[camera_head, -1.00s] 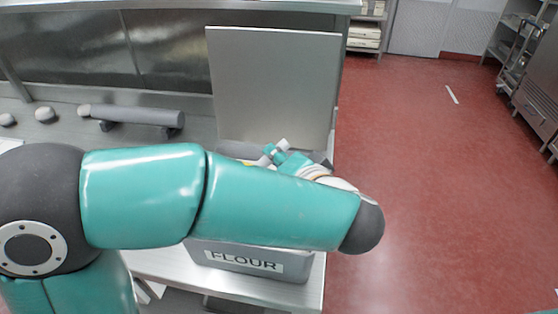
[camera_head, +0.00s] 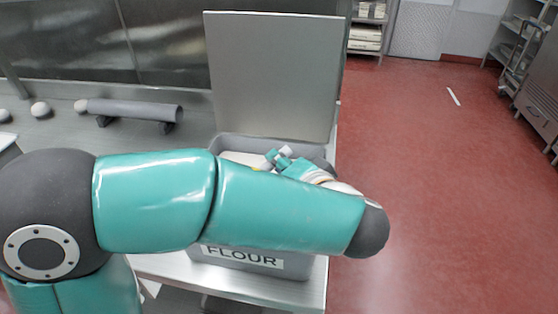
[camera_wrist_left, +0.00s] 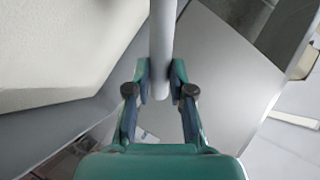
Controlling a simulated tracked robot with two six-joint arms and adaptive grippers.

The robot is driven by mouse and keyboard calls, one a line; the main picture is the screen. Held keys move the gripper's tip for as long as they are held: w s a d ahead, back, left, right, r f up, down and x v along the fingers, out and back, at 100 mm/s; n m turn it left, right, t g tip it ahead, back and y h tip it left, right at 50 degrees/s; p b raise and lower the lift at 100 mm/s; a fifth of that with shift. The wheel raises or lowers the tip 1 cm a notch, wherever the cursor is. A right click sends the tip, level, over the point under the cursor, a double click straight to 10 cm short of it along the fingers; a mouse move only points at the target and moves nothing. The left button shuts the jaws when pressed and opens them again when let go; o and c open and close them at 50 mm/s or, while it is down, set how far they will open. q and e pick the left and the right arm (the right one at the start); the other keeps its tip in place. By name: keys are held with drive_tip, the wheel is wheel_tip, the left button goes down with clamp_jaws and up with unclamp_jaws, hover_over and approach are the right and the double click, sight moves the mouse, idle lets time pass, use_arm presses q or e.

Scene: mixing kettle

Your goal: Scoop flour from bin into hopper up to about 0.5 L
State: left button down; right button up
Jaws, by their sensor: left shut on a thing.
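The grey flour bin (camera_head: 240,262) stands on the metal table with a FLOUR label on its front. Its lid (camera_head: 275,75) is raised upright behind it. Pale flour (camera_head: 238,158) shows inside the bin near its back left; it also fills the upper left of the left wrist view (camera_wrist_left: 55,45). My left gripper (camera_head: 280,158) is over the bin. In the left wrist view it is shut on a light grey rod (camera_wrist_left: 162,40), which looks like the scoop's handle. The scoop's bowl is out of sight. My left arm covers much of the bin. The hopper and right gripper are not in view.
Red floor (camera_head: 450,190) lies open to the right, with shelves and cabinets beyond.

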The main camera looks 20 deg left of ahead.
sight(293, 146)
use_arm(q)
drive_tip(key=f, duration=0.1)
drive_tip(key=f+m+g, duration=0.1)
drive_tip(key=f, duration=0.1)
drive_tip(key=w+d+f+m, duration=0.1)
drive_tip(key=f, duration=0.1)
drive_tip(key=shift+f+y, duration=0.15)
drive_tip(key=shift+y, duration=0.15)
drive_tip(key=shift+s+f+g, duration=0.1)
drive_tip(key=shift+g, duration=0.2)
idle(0.3)
drive_tip(key=shift+m, duration=0.4)
drive_tip(key=r+p, duration=0.2)
drive_tip(key=r, duration=0.1)
drive_tip(key=w+r+p, duration=0.1)
drive_tip(key=r+p, duration=0.1)
drive_tip(key=r, duration=0.1)
drive_tip(key=r+p, duration=0.2)
drive_tip(key=r, duration=0.1)
drive_tip(key=shift+w+d, duration=0.2)
drive_tip(key=shift+d, duration=0.05)
drive_tip(key=shift+w+r+p, duration=0.1)
drive_tip(key=shift+r+p, duration=0.15)
drive_tip(key=shift+p, duration=0.05)
